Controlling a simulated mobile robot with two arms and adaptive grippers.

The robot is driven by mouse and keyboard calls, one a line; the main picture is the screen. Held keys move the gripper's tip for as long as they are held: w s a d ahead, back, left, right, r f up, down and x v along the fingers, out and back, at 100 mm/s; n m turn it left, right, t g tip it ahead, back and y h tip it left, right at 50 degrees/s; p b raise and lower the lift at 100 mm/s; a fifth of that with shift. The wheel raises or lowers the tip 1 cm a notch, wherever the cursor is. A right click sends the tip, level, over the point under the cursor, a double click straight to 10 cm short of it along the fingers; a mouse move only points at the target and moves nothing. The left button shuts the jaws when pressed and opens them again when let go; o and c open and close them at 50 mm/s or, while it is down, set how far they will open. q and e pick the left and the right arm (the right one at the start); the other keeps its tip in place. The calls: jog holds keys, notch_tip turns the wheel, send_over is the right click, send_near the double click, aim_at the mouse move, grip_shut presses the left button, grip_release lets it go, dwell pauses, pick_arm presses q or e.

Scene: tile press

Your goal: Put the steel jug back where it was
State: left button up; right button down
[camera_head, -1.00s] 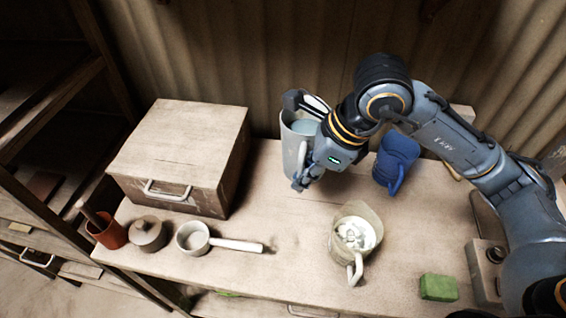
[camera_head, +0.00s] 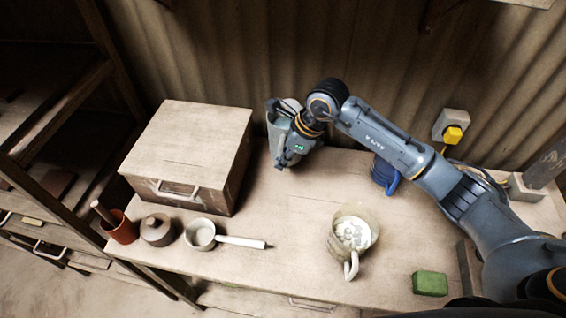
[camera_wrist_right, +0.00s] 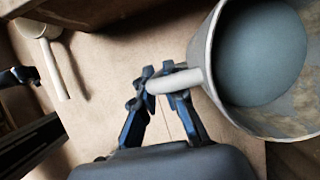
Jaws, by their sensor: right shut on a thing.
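The steel jug (camera_wrist_right: 225,95) is a grey, round-mouthed vessel. In the right wrist view its handle (camera_wrist_right: 172,82) lies between the fingertips of my right gripper (camera_wrist_right: 162,88), which is shut on it. In the head view the jug (camera_head: 279,122) is at the back of the table, close to the right side of the wooden box, partly hidden by my right gripper (camera_head: 284,158). I cannot tell whether its base touches the table.
A large wooden box (camera_head: 185,145) stands left of the jug. A blue jug (camera_head: 384,174) is partly behind my right arm. A pale jug with white contents (camera_head: 354,228), a green block (camera_head: 430,284) and a saucepan (camera_head: 201,234) stand towards the front. The table middle is clear.

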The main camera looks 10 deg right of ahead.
notch_tip(320, 180, down, 3)
jog(key=shift+w+r+p, duration=0.15)
jog(key=shift+p, duration=0.2)
jog(key=shift+f, duration=0.2)
jog(key=shift+f, duration=0.15)
jog(key=c, duration=1.4)
grip_release()
